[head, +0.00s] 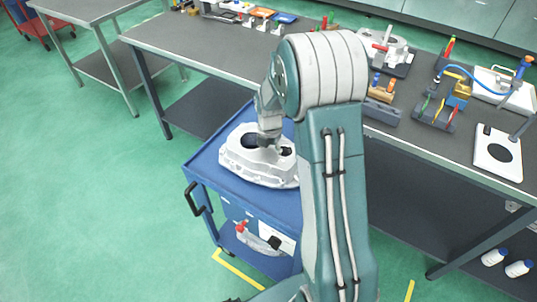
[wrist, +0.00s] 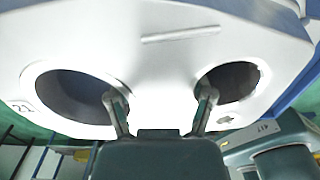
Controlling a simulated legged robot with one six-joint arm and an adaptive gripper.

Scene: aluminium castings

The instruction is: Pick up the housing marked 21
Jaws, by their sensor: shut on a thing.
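A silver-grey cast housing (head: 245,168) with two large round openings is at the top of a blue cart (head: 208,172). I cannot tell whether it rests on the top or hangs just above it. It also fills the upper part of the wrist view (wrist: 160,60), with a small number at its left edge that looks like 21 or 22. My gripper (head: 268,140) is over the housing. In the wrist view one finger is in each opening, and the gripper (wrist: 160,103) is shut on the web between them. My arm hides the housing's right end.
Another casting (head: 258,238) with a red part sits on the cart's lower level. A long grey workbench (head: 225,62) behind carries fixtures and tools. A smaller table (head: 85,10) stands at the back left. The green floor at left is clear.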

